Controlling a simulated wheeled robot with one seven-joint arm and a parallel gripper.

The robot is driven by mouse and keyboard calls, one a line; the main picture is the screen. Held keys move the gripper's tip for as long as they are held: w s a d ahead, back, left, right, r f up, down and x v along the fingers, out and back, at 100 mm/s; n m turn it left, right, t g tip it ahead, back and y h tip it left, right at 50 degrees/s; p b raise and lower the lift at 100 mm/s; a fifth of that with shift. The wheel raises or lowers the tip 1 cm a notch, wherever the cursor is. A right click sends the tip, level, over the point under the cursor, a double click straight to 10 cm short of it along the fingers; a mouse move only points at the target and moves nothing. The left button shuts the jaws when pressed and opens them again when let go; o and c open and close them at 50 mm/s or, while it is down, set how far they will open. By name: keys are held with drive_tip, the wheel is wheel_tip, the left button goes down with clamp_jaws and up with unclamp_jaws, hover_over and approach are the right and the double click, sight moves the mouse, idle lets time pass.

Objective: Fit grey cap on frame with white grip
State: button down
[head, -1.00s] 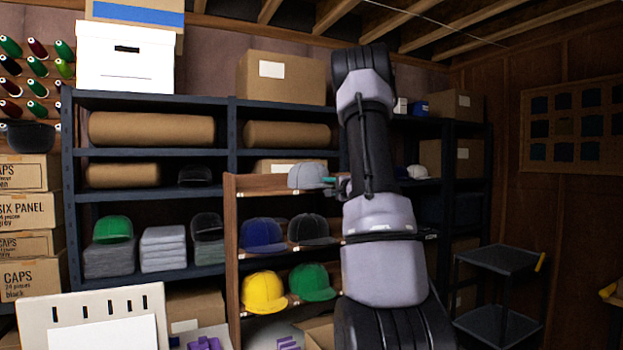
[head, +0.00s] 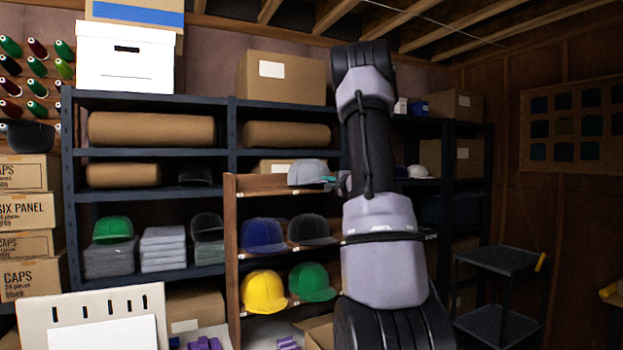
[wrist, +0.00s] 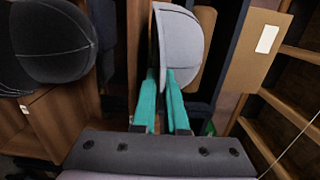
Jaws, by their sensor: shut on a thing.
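The light grey cap (head: 306,171) is at the top shelf of the wooden cap rack. In the wrist view the grey cap (wrist: 184,45) shows side-on, with its brim between the teal fingers. My gripper (wrist: 162,78) is shut on the cap. In the head view my gripper (head: 329,180) is at the cap's right side, partly hidden by my arm. I cannot make out a frame with a white grip. Purple pieces (head: 205,343) show only partly at the bottom edge.
The wooden rack (head: 232,240) also holds a blue cap (head: 262,235), a black cap (head: 311,230), a yellow cap (head: 263,290) and a green cap (head: 312,281). Dark metal shelving (head: 150,95) stands behind. A slotted off-white panel (head: 40,313) is at lower left. A dark cart (head: 500,262) stands right.

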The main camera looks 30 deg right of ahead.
drive_tip(key=shift+s+r, duration=0.1)
drive_tip(key=shift+r, duration=0.15)
drive_tip(key=s, duration=1.9)
drive_tip(key=shift+s, duration=0.4)
